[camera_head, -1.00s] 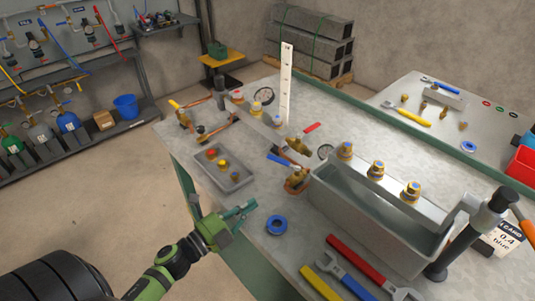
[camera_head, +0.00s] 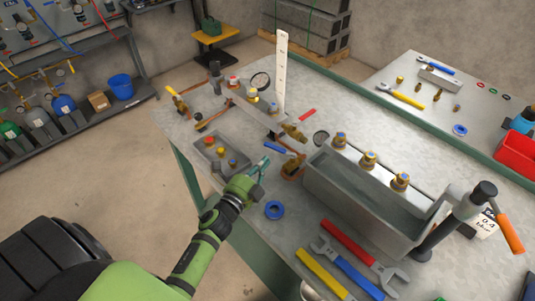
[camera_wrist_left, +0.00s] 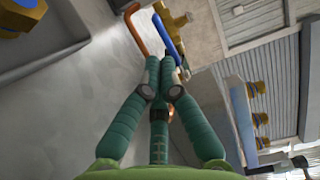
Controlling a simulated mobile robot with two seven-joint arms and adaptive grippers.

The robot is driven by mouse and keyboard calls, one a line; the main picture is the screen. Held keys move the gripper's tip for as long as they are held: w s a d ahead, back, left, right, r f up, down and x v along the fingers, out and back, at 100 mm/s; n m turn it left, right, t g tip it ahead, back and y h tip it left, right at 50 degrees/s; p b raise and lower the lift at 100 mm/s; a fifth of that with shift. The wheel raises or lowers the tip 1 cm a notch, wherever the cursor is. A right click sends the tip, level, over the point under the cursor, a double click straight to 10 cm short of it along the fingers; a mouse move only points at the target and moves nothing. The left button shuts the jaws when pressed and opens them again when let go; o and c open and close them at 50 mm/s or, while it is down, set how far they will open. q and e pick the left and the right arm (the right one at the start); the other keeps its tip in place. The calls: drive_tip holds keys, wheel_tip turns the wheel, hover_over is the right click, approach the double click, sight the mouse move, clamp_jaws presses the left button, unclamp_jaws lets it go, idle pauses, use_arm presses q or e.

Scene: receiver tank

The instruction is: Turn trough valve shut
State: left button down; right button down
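The trough (camera_head: 350,205) is a long grey metal box on the bench with brass fittings along its back edge. At its left end is a brass valve (camera_head: 292,167) with a blue lever (camera_head: 277,149) pointing left. Behind it is another brass valve (camera_head: 294,131) with a red lever (camera_head: 307,115). My left gripper (camera_head: 265,161) is just in front of the blue lever. In the left wrist view its fingertips (camera_wrist_left: 160,62) are together, close beside the blue lever (camera_wrist_left: 168,30); I cannot tell whether they touch it. My right gripper is not in view.
A grey tray (camera_head: 224,174) of fittings is left of my gripper. A blue ring (camera_head: 274,210) and wrenches (camera_head: 350,268) lie in front. A tall white scale (camera_head: 281,72) stands behind. A black post (camera_head: 460,228) with an orange handle stands at right.

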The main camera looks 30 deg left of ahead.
sight(280, 150)
use_arm(q)
drive_tip(key=shift+w, duration=1.55)
drive_tip(key=shift+w+a+m+h, duration=0.1)
drive_tip(key=shift+w+m+h, duration=0.2)
drive_tip(key=shift+m+h, duration=0.6)
drive_tip(key=shift+w+a+m+g+h, duration=0.2)
drive_tip(key=shift+w+m+g+h, duration=0.15)
drive_tip(key=shift+h, duration=0.65)
drive_tip(key=shift+w+b, duration=0.4)
drive_tip(key=shift+w, duration=0.05)
drive_tip(key=shift+a, duration=0.1)
